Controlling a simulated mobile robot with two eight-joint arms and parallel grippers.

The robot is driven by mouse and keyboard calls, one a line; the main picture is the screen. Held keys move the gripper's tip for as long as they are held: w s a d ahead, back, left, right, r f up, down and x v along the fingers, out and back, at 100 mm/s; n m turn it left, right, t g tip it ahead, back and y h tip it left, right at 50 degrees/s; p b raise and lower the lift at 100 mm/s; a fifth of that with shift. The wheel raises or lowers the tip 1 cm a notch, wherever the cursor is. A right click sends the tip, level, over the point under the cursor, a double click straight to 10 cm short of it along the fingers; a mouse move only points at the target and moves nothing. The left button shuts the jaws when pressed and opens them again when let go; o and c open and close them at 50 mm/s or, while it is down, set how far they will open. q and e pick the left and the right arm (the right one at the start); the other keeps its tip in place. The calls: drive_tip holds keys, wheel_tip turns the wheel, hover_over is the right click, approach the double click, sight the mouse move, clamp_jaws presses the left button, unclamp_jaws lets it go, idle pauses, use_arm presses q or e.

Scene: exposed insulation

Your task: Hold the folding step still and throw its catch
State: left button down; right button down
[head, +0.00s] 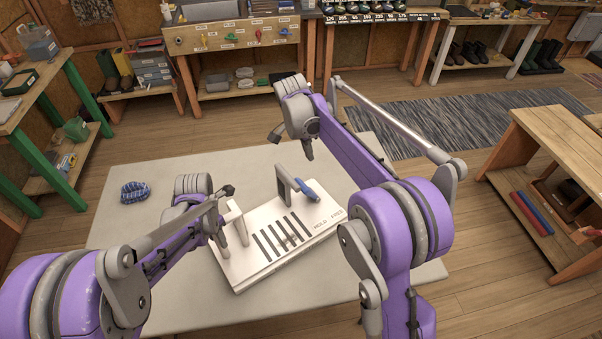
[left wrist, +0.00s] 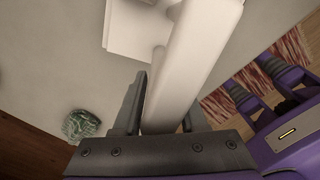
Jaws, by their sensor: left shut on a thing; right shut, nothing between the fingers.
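The folding step (head: 285,245) is a pale panel with dark slots and the words HOLD and FREE, lying on the grey table. A white upright handle stands at its left end (head: 237,220). A grey post and a blue lever (head: 307,190), apparently the catch, are at its far right side. My left gripper (head: 218,228) is shut on the white handle; in the left wrist view its fingers (left wrist: 163,105) lie either side of the white bar (left wrist: 185,75). My right gripper (head: 307,151) is shut and empty, pointing down above and apart from the blue lever.
The table is otherwise bare. A green-legged bench (head: 50,100) stands at the left and a wooden shelf unit (head: 560,150) at the right.

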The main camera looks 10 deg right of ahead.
use_arm(q)
drive_tip(key=shift+c, duration=1.9)
unclamp_jaws()
drive_tip(key=shift+r, duration=0.1)
wheel_tip(320, 180, up, 12)
drive_tip(key=shift+f, duration=0.1)
